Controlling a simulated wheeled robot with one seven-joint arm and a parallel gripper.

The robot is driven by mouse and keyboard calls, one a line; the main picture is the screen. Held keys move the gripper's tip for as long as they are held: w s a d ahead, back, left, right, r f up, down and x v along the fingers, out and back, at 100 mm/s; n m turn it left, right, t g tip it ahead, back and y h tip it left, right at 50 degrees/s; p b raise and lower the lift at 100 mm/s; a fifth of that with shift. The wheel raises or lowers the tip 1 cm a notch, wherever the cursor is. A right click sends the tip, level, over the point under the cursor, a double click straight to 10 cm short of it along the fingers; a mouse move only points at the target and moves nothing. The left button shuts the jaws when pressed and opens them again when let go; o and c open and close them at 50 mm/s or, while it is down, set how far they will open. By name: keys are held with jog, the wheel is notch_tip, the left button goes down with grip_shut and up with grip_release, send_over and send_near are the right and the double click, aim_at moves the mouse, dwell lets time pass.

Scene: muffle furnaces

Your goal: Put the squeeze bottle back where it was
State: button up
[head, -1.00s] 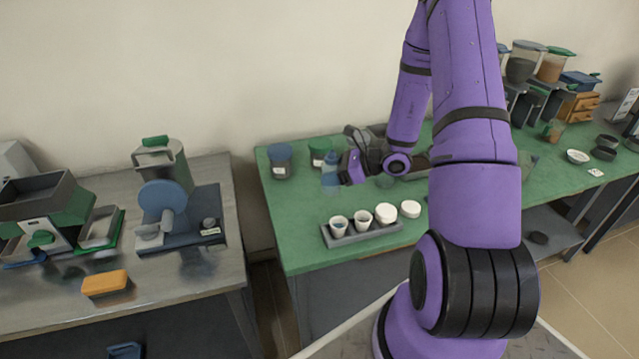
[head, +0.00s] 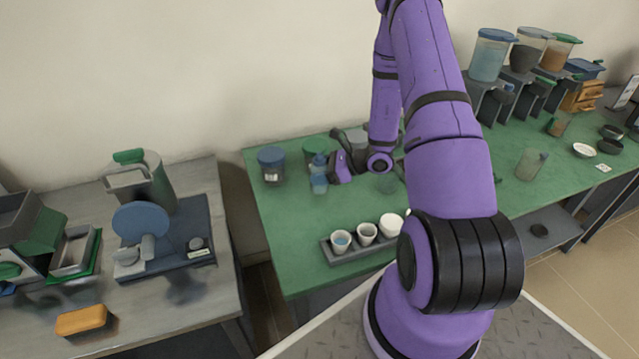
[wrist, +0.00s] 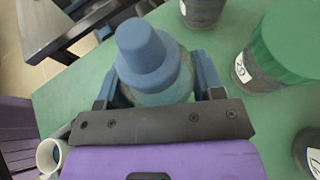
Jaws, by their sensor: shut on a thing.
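The squeeze bottle (head: 319,178) has a clear bluish body and a blue cap. It stands upright near the back left of the green table (head: 290,225). My gripper (head: 328,176) is beside it at its right in the head view. In the wrist view the bottle (wrist: 150,62) sits between the two blue fingers of my gripper (wrist: 158,88), which are shut on its body. The bottle's base is hidden in the wrist view, so I cannot tell whether it touches the table.
A grey tray (head: 350,254) with white cups lies at the front. A clear beaker (head: 530,164) stands to the right. The table between bottle and tray is clear.

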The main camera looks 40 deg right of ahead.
jog(key=shift+f, duration=2.1)
jog(key=o, duration=1.5)
jog(key=shift+f, duration=0.15)
